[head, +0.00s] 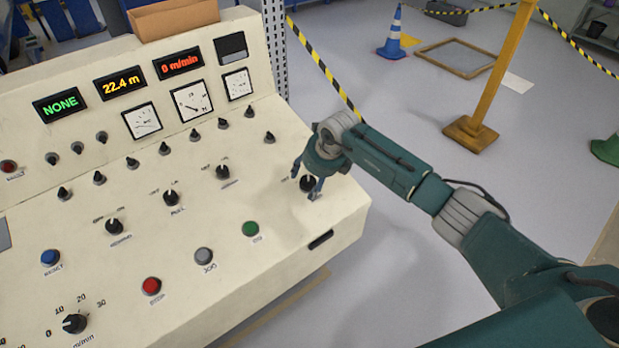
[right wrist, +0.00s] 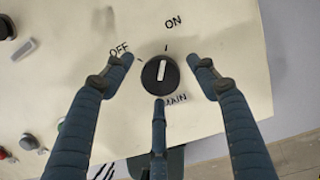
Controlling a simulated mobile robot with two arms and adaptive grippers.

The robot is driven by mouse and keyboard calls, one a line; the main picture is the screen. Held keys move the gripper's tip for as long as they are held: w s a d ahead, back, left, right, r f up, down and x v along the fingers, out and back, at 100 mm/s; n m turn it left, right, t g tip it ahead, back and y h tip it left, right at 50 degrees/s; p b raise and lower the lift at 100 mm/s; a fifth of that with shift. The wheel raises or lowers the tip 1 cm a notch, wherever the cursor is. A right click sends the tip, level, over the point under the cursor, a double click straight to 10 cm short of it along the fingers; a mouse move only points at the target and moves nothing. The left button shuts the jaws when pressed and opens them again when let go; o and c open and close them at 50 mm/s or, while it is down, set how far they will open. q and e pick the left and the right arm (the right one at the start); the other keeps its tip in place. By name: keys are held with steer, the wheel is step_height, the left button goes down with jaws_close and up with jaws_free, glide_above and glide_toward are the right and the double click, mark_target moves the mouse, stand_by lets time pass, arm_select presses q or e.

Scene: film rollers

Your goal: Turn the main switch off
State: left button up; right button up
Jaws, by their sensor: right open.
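The main switch (right wrist: 160,76) is a round black knob with a white pointer line, on the cream panel. In the right wrist view its pointer aims up at the tick below the ON label (right wrist: 173,22); the OFF label (right wrist: 120,49) is up and left. In the head view the switch (head: 308,184) is at the panel's right side, partly hidden by my gripper. My right gripper (head: 309,180) is open, its three fingers spread around the knob. In the right wrist view the fingers (right wrist: 160,80) appear apart from it; contact is hard to judge. My left gripper is not in view.
The control panel (head: 270,215) carries other knobs, a green button (head: 250,229), a grey button (head: 204,256) and a red button (head: 152,286). Gauges and displays stand behind. Right of the panel is open floor with a wooden post (head: 490,80) and a blue cone (head: 392,38).

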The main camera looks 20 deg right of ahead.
steer(key=c, duration=1.1)
steer(key=shift+w+n+b, duration=0.1)
steer(key=shift+n+b, duration=0.2)
steer(key=shift+b, duration=0.35)
steer(key=n+b, duration=0.4)
steer(key=b, duration=0.1)
steer(key=n+g+y+b, duration=0.1)
steer(key=n+b, duration=0.4)
steer(key=b, duration=0.1)
steer(key=shift+w+d+b, duration=0.1)
steer(key=shift+w+b, duration=0.05)
steer(key=shift+b, duration=0.15)
steer(key=n+b, duration=0.1)
steer(key=n, duration=0.1)
steer(key=shift+r+n+b, duration=0.15)
steer(key=shift+n+b, duration=0.15)
steer(key=shift+r+n+g+b, duration=0.1)
steer(key=shift+n+g+b, duration=0.4)
steer(key=shift+n, duration=0.4)
